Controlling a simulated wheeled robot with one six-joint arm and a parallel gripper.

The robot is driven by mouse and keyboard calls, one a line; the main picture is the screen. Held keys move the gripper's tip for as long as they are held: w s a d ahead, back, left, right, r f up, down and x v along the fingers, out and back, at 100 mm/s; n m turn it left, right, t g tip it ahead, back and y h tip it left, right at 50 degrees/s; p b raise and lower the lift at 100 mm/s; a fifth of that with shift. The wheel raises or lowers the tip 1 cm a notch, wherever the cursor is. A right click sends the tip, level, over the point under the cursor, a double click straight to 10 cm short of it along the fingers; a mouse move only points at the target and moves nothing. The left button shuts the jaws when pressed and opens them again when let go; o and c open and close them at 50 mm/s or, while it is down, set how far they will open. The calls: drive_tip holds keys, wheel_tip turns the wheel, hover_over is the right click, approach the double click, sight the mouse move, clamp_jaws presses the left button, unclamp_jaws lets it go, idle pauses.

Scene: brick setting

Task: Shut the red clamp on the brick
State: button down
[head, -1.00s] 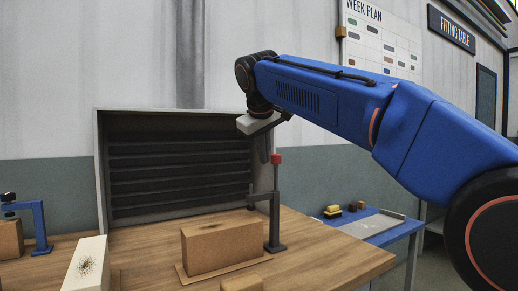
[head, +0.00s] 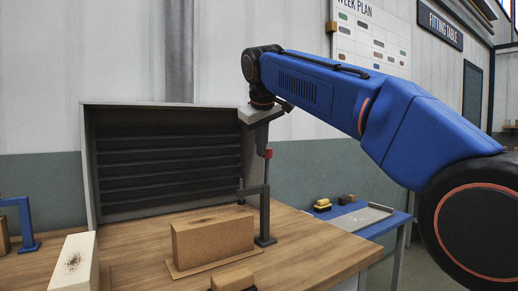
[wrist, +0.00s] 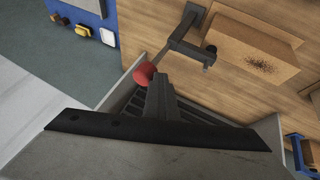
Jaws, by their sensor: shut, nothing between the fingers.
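The red clamp has a dark grey post and arm (head: 265,215) with a red knob (head: 268,153) on top of its upright lever. It stands on the table at the right end of the tan brick (head: 213,240). In the wrist view the clamp arm (wrist: 184,38) reaches to the brick (wrist: 245,45), and the red knob (wrist: 144,73) is close to my fingertips. My gripper (head: 262,148) points down, shut and empty, just left of the knob in the head view; its fingers (wrist: 160,82) also show in the wrist view. I cannot tell whether they touch the knob.
A slatted grey booth (head: 165,105) stands behind the table (head: 320,247). A blue clamp (head: 24,222) and a pale block (head: 74,262) are at left, another block (head: 233,279) in front. A blue side table (head: 375,225) stands at right. The table's right part is clear.

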drive_tip(key=w+d+f+m+g+y, duration=0.2)
drive_tip(key=w+d+y, duration=0.4)
drive_tip(key=d, duration=0.4)
drive_tip(key=shift+w+f+g, duration=0.35)
drive_tip(key=shift+f+g, duration=0.3)
drive_tip(key=shift+g, duration=0.45)
